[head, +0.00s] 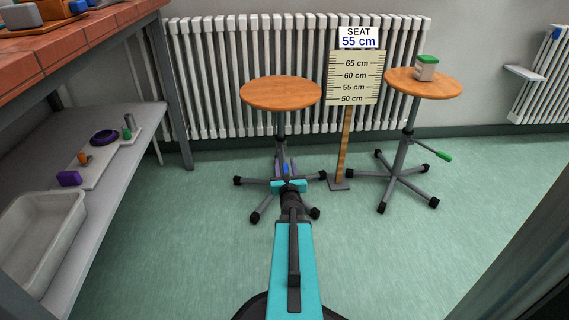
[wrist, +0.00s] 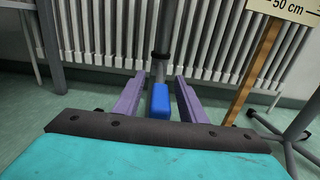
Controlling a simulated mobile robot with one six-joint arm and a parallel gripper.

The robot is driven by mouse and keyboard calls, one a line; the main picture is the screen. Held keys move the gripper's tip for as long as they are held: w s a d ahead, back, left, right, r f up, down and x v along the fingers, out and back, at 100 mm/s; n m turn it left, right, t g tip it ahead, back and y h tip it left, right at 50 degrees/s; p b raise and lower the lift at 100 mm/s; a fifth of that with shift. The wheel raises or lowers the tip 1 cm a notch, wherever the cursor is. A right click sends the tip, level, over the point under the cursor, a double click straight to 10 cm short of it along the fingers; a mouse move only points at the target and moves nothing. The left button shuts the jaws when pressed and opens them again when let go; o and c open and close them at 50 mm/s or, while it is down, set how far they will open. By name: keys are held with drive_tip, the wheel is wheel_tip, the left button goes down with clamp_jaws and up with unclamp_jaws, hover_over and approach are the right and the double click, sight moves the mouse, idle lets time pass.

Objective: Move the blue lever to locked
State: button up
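The blue lever (head: 285,168) is on the left stool (head: 281,94), low at its column under the round wooden seat. In the wrist view the lever's blue end (wrist: 158,101) points toward me, between my two purple fingers. My gripper (head: 286,164) is in front of the stool's column, and it also shows in the wrist view (wrist: 163,82). Its fingers are apart, with visible gaps on both sides of the lever. I cannot tell how deep the lever sits between them. No locked marking is readable.
A height board (head: 355,77) reading "SEAT 55 cm" stands between the stools. The right stool (head: 424,83) has a green-ended lever (head: 443,155) and a grey-and-green block (head: 426,68) on its seat. A radiator (head: 215,80) is behind. A bench shelf (head: 108,127) is at left.

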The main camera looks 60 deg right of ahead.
sight(286, 171)
drive_tip(key=p+v, duration=0.1)
drive_tip(key=v, duration=0.3)
drive_tip(key=shift+s+a+r+p, duration=0.1)
drive_tip(key=shift+r+p, duration=0.05)
drive_tip(key=shift+p, duration=0.15)
drive_tip(key=shift+s+a+p, duration=0.4)
drive_tip(key=shift+p, duration=0.85)
drive_tip(key=shift+s+a+p, duration=0.25)
drive_tip(key=shift+a+p, duration=0.1)
drive_tip(key=shift+p, duration=0.2)
drive_tip(key=shift+c, duration=0.5)
